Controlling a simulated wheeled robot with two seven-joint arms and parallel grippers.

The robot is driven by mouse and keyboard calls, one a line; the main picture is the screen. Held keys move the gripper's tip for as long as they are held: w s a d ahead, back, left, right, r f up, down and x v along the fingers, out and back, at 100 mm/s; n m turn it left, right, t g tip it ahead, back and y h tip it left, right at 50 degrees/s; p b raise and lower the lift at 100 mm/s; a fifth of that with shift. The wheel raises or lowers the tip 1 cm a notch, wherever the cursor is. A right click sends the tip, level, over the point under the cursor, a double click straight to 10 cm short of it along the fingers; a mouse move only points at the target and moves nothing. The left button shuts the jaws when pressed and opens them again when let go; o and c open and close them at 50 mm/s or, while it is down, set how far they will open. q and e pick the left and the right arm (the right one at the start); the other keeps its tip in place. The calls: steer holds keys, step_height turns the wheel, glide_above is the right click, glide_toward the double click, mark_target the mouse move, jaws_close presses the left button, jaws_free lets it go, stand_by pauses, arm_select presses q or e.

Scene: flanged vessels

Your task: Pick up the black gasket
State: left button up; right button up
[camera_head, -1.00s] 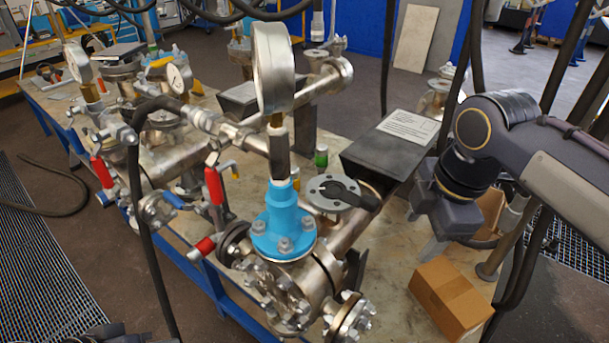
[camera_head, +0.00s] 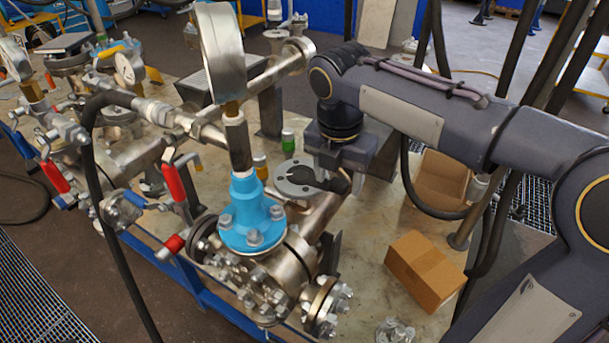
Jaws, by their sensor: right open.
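The black gasket (camera_head: 316,180) lies on the grey round flange (camera_head: 291,184) at the top of the metal vessel, right of the blue flanged fitting (camera_head: 251,213). Its dark tab points to the right. My right gripper (camera_head: 335,166) points down just above the gasket's tab side, with its jaws open. The gripper hides part of the gasket, and I cannot tell whether the fingers touch it. My left gripper is not in view.
A tall pressure gauge (camera_head: 220,52) rises from the blue fitting. An open cardboard box (camera_head: 440,181) and a closed box (camera_head: 426,270) stand at the right of the table. A black hose (camera_head: 92,200) hangs at the left. Pipework and valves fill the left side.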

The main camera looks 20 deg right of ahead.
steer(key=shift+f, duration=0.1)
steer(key=shift+c, duration=0.2)
steer(key=c, duration=0.9)
